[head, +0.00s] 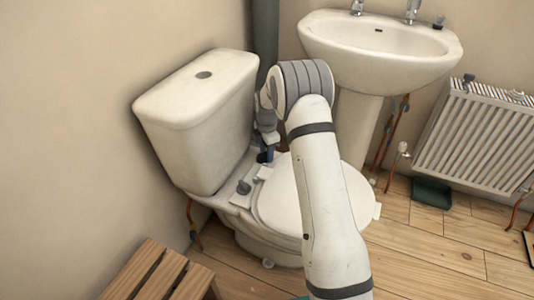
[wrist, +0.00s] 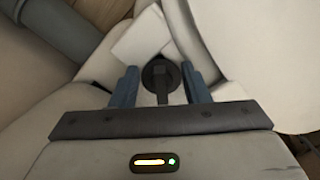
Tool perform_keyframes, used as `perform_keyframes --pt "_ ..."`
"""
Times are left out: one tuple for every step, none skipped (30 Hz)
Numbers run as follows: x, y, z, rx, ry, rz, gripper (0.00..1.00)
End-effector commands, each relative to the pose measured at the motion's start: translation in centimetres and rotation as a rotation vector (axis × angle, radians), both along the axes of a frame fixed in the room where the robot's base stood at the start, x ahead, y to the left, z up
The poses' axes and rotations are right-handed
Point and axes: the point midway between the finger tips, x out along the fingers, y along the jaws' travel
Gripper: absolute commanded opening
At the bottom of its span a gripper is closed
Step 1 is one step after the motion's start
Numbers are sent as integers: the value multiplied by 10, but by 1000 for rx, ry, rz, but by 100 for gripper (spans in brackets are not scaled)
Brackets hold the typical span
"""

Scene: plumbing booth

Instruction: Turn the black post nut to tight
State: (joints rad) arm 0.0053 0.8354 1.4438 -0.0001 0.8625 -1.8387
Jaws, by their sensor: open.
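The black post nut (wrist: 160,72) is between my open gripper's blue fingers (wrist: 160,86) in the wrist view. It is round and dark, with a bar across it pointing towards the palm. The right finger is very close to it; I cannot tell if it touches. A wider gap shows at the left finger. In the head view my gripper (head: 266,154) points down at the far side of the toilet's seat hinge and hides the nut there. A similar dark knob (head: 244,187) stands on the near side of the hinge.
The toilet cistern (head: 195,120) rises left of my gripper, and the closed lid (head: 282,195) lies to its right. A grey pipe (head: 265,30) and the basin pedestal (head: 357,125) stand behind. A wooden slatted stool (head: 160,275) is at the lower left.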

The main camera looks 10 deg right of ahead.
Motion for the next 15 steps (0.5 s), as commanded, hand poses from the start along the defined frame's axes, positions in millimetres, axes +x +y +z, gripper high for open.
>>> perform_keyframes --pt "0 0 -1 0 0 0 42" --pt "0 0 0 0 0 -1 42" --pt "0 0 0 0 0 -1 42" --pt "0 0 0 0 0 -1 42" --pt "0 0 0 0 0 -1 42" --pt "0 0 0 0 0 -1 41" --pt "0 0 0 0 0 -1 39" --pt "0 -1 0 0 0 -1 36" --pt "0 -1 0 0 0 -1 33" --pt "0 -1 0 0 0 -1 30" --pt "0 -1 0 0 0 -1 28" --pt "0 -1 0 0 0 -1 25" --pt "0 -1 0 0 0 -1 22" --pt "0 -1 0 0 0 -2 20" --pt "0 -1 0 0 0 -2 17"
